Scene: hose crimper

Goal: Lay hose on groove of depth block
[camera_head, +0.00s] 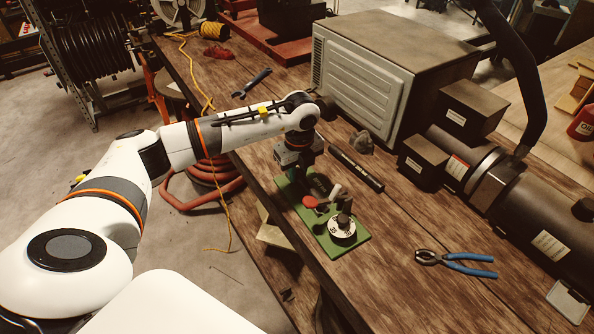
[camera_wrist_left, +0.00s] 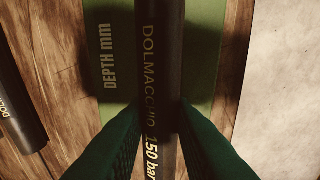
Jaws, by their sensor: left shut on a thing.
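My left gripper (camera_wrist_left: 160,112) is shut on a black hose (camera_wrist_left: 163,55) with yellow lettering, seen in the left wrist view. The hose runs lengthwise between the dark green fingers. Behind it is the green depth block (camera_wrist_left: 110,85), marked "DEPTH mm". In the head view the depth block (camera_head: 352,244) lies on the bench with a white dial and a red-tipped lever. My left gripper is over its far end, partly hidden by the wrist. I cannot tell whether the hose touches the groove. My right gripper is not in view.
Another black hose (camera_head: 357,168) lies right of the block; it also shows in the left wrist view (camera_wrist_left: 18,110). Blue-handled pliers (camera_head: 456,263), a grey louvred box (camera_head: 362,90) and a dark crimping machine (camera_head: 490,185) stand or lie to the right.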

